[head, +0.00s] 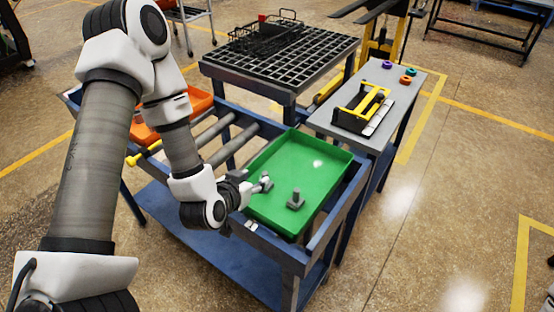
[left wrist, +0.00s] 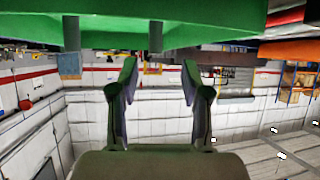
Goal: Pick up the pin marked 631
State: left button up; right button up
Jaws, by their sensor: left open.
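A grey pin (head: 296,199) stands upright in the green tray (head: 322,212), apart from my left gripper. No marking on it is readable. My left gripper (head: 264,184) is low over the tray's left side, its fingers apart. In the left wrist view, which is upside down, two grey pins hang from the green tray (left wrist: 230,20). One pin (left wrist: 156,34) lines up with the gap between the open fingers of the left gripper (left wrist: 160,66); the other pin (left wrist: 71,33) is off to the left. Their numbers cannot be read. My right gripper is out of view.
The tray sits on a blue cart (head: 262,245) with raised rails. An orange bin (head: 198,102) is behind my left arm. A grey side table (head: 402,92) holds a black-and-yellow holder (head: 362,106) and coloured rings. A black grid rack (head: 290,62) stands behind.

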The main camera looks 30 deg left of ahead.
aim_at(264, 174)
pick_arm(q)
jog(key=shift+w+a+f, duration=0.15)
jog(key=shift+w+f, duration=0.1)
jog(key=shift+w, duration=0.35)
jog(key=shift+w+f+b, duration=0.1)
jog(key=shift+w+b, duration=0.1)
jog(key=shift+b, duration=0.35)
jog(key=shift+w+d+p, duration=0.2)
jog(key=shift+d+p, duration=0.1)
jog(key=shift+p, duration=0.1)
jog(key=x, duration=0.5)
jog(key=shift+f+p, duration=0.1)
jog(key=shift+p, duration=0.3)
jog(key=shift+s, duration=0.2)
jog(key=shift+s+r, duration=0.2)
jog(key=shift+r, duration=0.05)
jog(key=c, duration=0.4)
grip_shut()
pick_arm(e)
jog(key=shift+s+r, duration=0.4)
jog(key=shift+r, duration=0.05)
